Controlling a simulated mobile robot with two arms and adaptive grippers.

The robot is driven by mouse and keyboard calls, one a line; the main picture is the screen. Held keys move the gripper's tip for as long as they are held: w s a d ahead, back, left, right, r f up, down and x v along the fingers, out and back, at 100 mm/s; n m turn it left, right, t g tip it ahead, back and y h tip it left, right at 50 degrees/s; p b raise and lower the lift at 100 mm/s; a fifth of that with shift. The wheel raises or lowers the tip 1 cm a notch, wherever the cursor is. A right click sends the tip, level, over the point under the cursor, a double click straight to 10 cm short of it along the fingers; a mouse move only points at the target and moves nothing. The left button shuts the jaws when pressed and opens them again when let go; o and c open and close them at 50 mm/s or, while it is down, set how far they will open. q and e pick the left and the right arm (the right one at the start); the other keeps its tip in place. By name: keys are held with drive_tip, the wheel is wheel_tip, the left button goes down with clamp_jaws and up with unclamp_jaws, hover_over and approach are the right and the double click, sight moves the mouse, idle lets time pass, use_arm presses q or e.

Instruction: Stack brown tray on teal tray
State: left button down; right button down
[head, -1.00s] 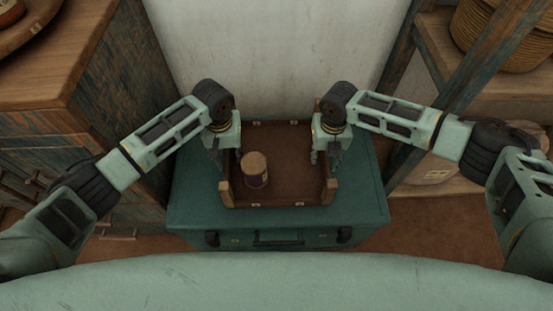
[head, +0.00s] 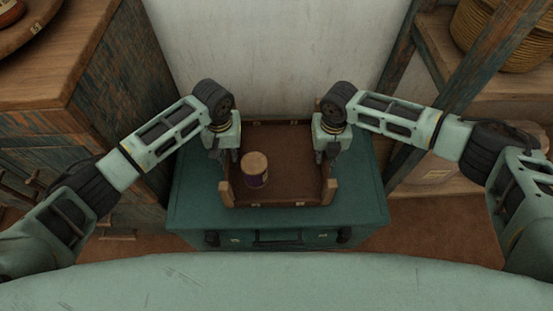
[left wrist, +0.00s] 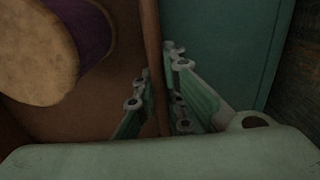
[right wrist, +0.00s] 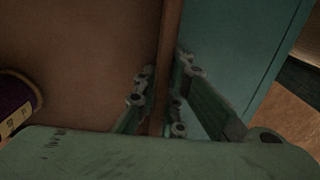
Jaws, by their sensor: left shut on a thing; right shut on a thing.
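The brown tray (head: 300,172) is a shallow wooden box, sitting level over the top of a large teal box (head: 200,200). I cannot make out a separate teal tray beneath it. My left gripper (head: 229,160) is shut on the brown tray's left side wall; the left wrist view shows that wall (left wrist: 152,40) between the fingers. My right gripper (head: 326,158) is shut on the right side wall, which shows between its fingers in the right wrist view (right wrist: 168,40). The tray's underside is hidden.
A jar with a tan top and purple label (head: 256,172) stands in the tray, left of its middle. A wooden cabinet (head: 110,110) is at the left, a pale wall (head: 275,60) behind, and a slanted post (head: 460,80) at the right.

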use_arm(q)
drive_tip(key=shift+r, duration=0.1)
use_arm(e)
drive_tip(key=shift+r, duration=0.15)
